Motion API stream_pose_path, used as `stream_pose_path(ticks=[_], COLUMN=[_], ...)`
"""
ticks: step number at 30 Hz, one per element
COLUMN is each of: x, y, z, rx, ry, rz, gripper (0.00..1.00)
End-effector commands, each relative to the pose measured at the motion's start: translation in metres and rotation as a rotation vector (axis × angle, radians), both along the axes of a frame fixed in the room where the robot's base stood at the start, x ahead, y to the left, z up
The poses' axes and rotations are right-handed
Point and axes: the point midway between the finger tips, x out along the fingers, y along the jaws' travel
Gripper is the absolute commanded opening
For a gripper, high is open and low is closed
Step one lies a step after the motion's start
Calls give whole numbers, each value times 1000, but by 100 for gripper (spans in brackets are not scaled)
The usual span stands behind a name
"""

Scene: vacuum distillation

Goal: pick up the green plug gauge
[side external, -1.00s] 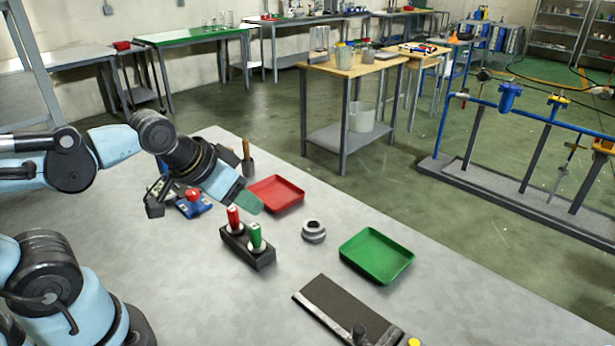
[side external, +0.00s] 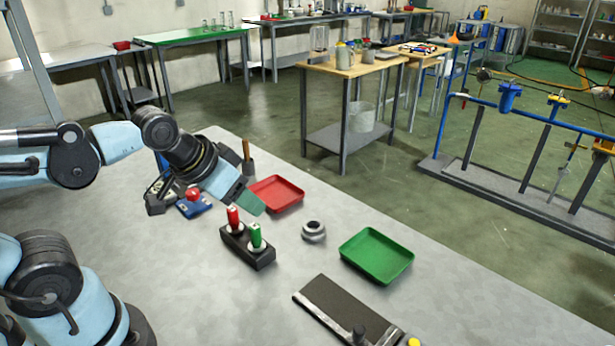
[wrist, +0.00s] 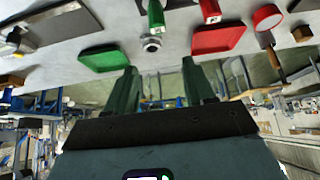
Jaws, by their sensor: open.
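The green plug gauge (side external: 256,238) stands upright in a dark block (side external: 247,256), beside the red plug gauge (side external: 232,219). In the wrist view the green plug gauge (wrist: 156,15) is at the top centre, with the red one (wrist: 210,9) to its right. My gripper (side external: 252,204) is above the table, behind and above the block, apart from both gauges. In the wrist view its two green fingers (wrist: 160,82) are spread with nothing between them.
A red tray (side external: 276,195) lies behind the gripper. A grey ring (side external: 314,231) and a green tray (side external: 377,256) are right of the block. A blue base with a red button (side external: 194,204) is at left.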

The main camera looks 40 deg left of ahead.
Motion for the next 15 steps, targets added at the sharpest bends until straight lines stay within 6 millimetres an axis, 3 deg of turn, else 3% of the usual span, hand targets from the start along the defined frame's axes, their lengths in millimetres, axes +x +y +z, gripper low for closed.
stream_pose_path(ticks=[15], x=[20], y=[-1], z=[19], rx=[73], ry=[511], rz=[-207], gripper=[53])
